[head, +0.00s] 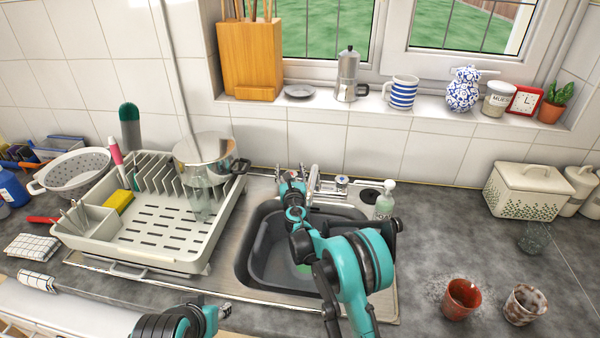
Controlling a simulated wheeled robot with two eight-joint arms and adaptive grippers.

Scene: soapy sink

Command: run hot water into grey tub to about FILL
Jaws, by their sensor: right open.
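The dark grey tub (262,258) sits in the steel sink, its right part hidden behind my right arm. A small green patch (303,268) shows inside it; I cannot make out any water level or FILL mark. The chrome tap (313,182) stands behind the sink, with a blue-and-white topped handle (342,183) to its right. My right gripper (289,178) is open at the left side of the tap, over the sink's back edge; I cannot tell whether it touches anything.
A dish rack (190,258) with a pan (205,150) and glass stands left of the sink. A soap bottle (385,200) stands close at the back right. A red cup (460,298) and speckled cup (524,304) stand at right. The counter right of the sink is mostly clear.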

